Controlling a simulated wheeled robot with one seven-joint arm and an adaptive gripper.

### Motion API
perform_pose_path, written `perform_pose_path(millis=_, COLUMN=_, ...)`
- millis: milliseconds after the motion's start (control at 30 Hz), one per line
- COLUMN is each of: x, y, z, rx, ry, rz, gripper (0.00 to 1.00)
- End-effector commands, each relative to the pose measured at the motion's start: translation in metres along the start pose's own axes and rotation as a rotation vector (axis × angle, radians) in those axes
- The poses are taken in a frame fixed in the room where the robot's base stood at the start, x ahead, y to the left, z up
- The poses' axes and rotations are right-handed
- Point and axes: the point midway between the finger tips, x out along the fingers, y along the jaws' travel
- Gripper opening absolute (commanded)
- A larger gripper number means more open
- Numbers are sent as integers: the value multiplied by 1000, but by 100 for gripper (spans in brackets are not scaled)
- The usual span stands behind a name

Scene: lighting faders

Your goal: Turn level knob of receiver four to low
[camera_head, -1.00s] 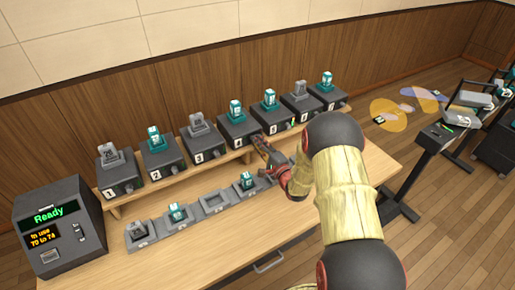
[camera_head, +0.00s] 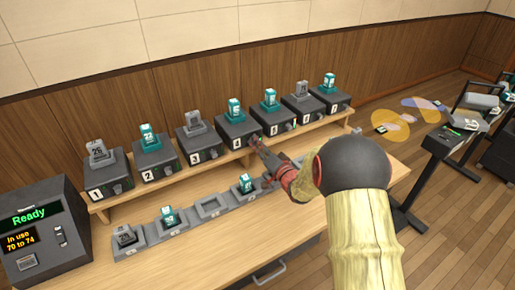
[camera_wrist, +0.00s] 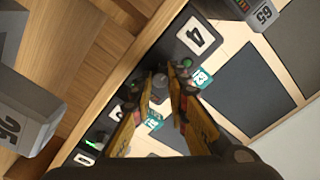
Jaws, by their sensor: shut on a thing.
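Receiver four (camera_head: 237,130) is a dark box on the raised shelf, with a white 4 on its front and a teal unit on top. Its front and the number also show in the wrist view (camera_wrist: 196,38). My gripper (camera_head: 257,145) reaches its front right corner from the right. In the wrist view, my gripper (camera_wrist: 163,82) has its two fingers around the small grey level knob (camera_wrist: 160,83) and is shut on it. A green light (camera_wrist: 188,63) shows beside the knob. The knob's pointer is too small to read, and in the head view my fingers mostly hide it.
Receiver three (camera_head: 203,139) and receiver five (camera_head: 271,119) stand close on either side. Lower docks (camera_head: 209,208) stand on the table in front, some holding units. A console (camera_head: 43,235) reading Ready is at the left.

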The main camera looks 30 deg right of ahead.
Motion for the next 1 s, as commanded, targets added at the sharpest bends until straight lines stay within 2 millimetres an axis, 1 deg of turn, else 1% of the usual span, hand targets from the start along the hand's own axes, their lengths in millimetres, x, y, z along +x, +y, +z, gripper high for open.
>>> perform_pose_path(millis=33, x=-1, y=3, z=3, rx=-42, ry=-4, rz=4, gripper=0)
perform_pose_path(millis=600, x=-1, y=2, z=3, rx=-565, ry=-6, rz=2, gripper=0)
perform_pose_path(millis=800, x=-1, y=2, z=3, rx=-701, ry=-6, rz=2, gripper=0)
perform_pose_path(millis=1000, x=-1, y=2, z=3, rx=-790, ry=-6, rz=1, gripper=0)
